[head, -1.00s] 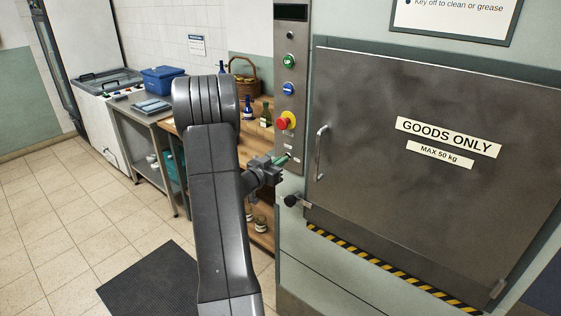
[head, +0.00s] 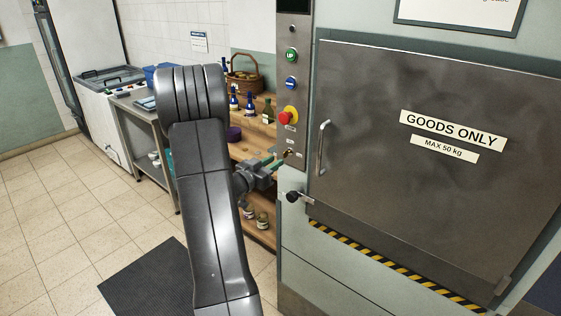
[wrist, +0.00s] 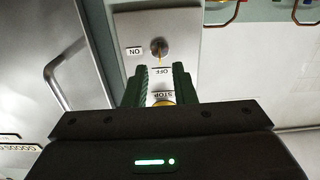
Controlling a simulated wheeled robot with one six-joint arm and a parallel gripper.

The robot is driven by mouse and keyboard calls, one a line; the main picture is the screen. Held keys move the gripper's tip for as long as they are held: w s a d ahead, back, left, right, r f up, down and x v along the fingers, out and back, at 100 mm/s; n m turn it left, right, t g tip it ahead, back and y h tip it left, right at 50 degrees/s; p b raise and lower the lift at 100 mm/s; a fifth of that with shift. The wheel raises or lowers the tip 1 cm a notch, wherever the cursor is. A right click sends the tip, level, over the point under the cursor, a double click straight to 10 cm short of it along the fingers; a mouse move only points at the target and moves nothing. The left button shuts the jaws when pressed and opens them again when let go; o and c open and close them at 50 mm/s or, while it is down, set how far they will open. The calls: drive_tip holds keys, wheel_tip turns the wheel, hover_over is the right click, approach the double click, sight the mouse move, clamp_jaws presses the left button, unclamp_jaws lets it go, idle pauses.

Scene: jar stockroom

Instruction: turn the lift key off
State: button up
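The lift key (head: 289,152) sits in its switch low on the grey control panel (head: 294,110), left of the lift door. In the wrist view the small brass key (wrist: 159,50) shows beyond the fingertips. Its length runs roughly up and down in that picture, with its lower end towards the upside-down OFF label (wrist: 161,71). The ON label (wrist: 134,51) is to its left. My gripper (head: 277,159) is just left of the key in the head view. In the wrist view my gripper (wrist: 161,72) has its green fingers apart, with nothing between them and a gap to the key.
The red stop button (head: 285,118) on its yellow collar is above the key. The door handle (head: 323,147) and a dark latch knob (head: 292,197) stick out nearby. Wooden shelves (head: 250,150) with bottles and jars stand behind my arm.

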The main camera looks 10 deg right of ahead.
sight(286, 154)
drive_tip(key=b+v, duration=0.1)
drive_tip(key=v, duration=0.7)
drive_tip(key=shift+s+a, duration=0.2)
drive_tip(key=p+x, duration=0.2)
drive_tip(key=x, duration=1.2)
drive_tip(key=shift+p, duration=0.4)
drive_tip(key=shift+s+a, duration=0.1)
drive_tip(key=shift+a, duration=0.05)
